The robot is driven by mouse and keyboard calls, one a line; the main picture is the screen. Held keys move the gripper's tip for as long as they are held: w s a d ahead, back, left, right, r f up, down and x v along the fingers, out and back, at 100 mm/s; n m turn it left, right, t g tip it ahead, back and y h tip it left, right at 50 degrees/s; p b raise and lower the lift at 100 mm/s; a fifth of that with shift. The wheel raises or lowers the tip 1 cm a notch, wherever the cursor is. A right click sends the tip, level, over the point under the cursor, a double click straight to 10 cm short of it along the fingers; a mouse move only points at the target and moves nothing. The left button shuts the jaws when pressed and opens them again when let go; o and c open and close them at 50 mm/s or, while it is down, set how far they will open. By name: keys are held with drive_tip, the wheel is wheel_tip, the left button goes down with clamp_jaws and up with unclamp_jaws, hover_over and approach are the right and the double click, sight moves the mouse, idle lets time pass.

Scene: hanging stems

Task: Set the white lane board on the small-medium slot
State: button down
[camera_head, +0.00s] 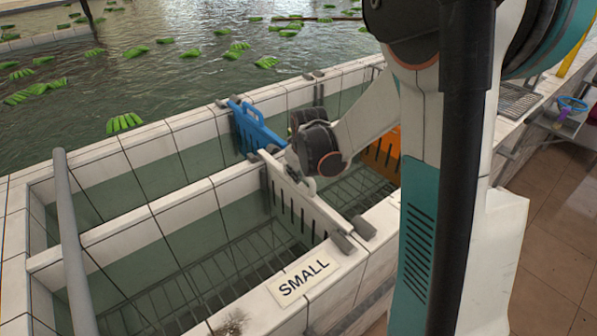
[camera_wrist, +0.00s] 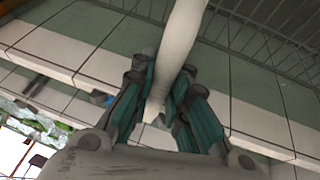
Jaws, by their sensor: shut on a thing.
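The white lane board (camera_head: 300,207), with slots along its lower part, stands upright across the near lane in the head view. It spans from the middle wall to the near wall. Its near end is by dark grey brackets (camera_head: 342,241) on the near wall; I cannot tell whether it is fully seated in them. My gripper (camera_head: 301,178) is at the board's top edge near its far end. In the wrist view my gripper (camera_wrist: 165,112) has its teal-padded fingers shut around the white board (camera_wrist: 182,45). The fingertips are partly hidden in the head view.
A blue board (camera_head: 255,128) stands in the far lane. An orange board (camera_head: 383,153) is partly behind my arm. A SMALL sign (camera_head: 303,279) lies on the near wall. A grey pipe (camera_head: 72,240) crosses at left. Green banana bunches (camera_head: 125,122) float in the water beyond.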

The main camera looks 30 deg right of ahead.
drive_tip(key=shift+f, duration=0.1)
drive_tip(key=c, duration=1.5)
unclamp_jaws()
drive_tip(key=shift+o, duration=0.2)
drive_tip(key=o, duration=1.5)
drive_tip(key=shift+c, duration=0.2)
drive_tip(key=p+v, duration=0.6)
drive_tip(key=v, duration=0.4)
drive_tip(key=shift+p, duration=0.3)
drive_tip(key=shift+s+a, duration=0.1)
